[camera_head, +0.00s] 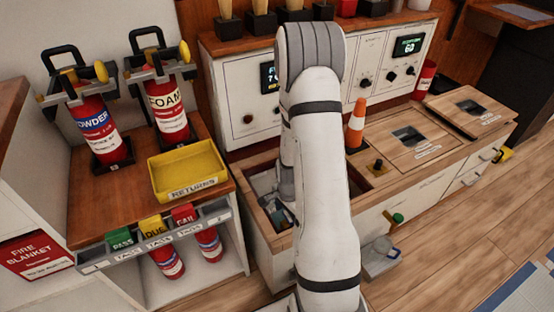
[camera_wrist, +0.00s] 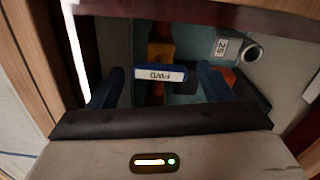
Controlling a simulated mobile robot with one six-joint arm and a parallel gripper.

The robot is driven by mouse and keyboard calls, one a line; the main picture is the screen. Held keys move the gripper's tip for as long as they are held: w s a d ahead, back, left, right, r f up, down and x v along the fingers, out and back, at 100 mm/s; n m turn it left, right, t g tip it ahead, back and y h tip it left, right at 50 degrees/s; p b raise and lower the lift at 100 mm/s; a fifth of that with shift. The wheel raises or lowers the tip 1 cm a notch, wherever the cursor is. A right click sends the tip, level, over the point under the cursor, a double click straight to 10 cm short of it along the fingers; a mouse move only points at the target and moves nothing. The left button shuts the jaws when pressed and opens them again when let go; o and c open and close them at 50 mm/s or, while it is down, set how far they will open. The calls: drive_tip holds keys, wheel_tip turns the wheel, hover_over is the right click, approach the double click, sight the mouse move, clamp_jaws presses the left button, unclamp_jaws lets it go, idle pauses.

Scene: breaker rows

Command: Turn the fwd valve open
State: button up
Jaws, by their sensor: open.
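The fwd valve shows in the wrist view as a blue handle with a white FWD label (camera_wrist: 160,73), the text upside down. It sits inside a recessed compartment, in front of an orange-brown block (camera_wrist: 160,48). My gripper (camera_wrist: 164,80) is open, with one dark blue finger on each side of the labelled handle. I cannot tell whether either finger touches it. In the head view, the open compartment (camera_head: 253,226) is in the bench, and my arm hides the valve and most of my gripper.
In the wrist view, a silver round fitting (camera_wrist: 252,53) sits right of the valve beside a 25 tag. Compartment walls are close around my gripper. In the head view, an orange cone (camera_head: 356,125) stands right of my arm and a yellow tray (camera_head: 188,172) lies to the left.

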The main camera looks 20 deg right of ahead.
drive_tip(key=n+b, duration=0.1)
drive_tip(key=n, duration=0.3)
drive_tip(key=shift+n, duration=0.3)
drive_tip(key=n, duration=0.3)
drive_tip(key=shift+b, duration=0.35)
drive_tip(key=n+b, duration=0.1)
drive_tip(key=n, duration=0.2)
drive_tip(key=shift+f+n, duration=0.1)
drive_tip(key=shift+n, duration=0.2)
drive_tip(key=n+b, duration=0.1)
drive_tip(key=n, duration=0.3)
wheel_tip(320, 180, up, 9)
drive_tip(key=p, duration=0.4)
wheel_tip(320, 180, up, 23)
drive_tip(key=t+p, duration=0.1)
drive_tip(key=p, duration=1.1)
hover_over(288, 216)
drive_tip(key=s+a, duration=0.2)
drive_tip(key=a, duration=0.3)
drive_tip(key=shift+s+a+r+n+p, duration=0.2)
drive_tip(key=shift+a+r+n+p, duration=0.15)
drive_tip(key=shift+r, duration=0.45)
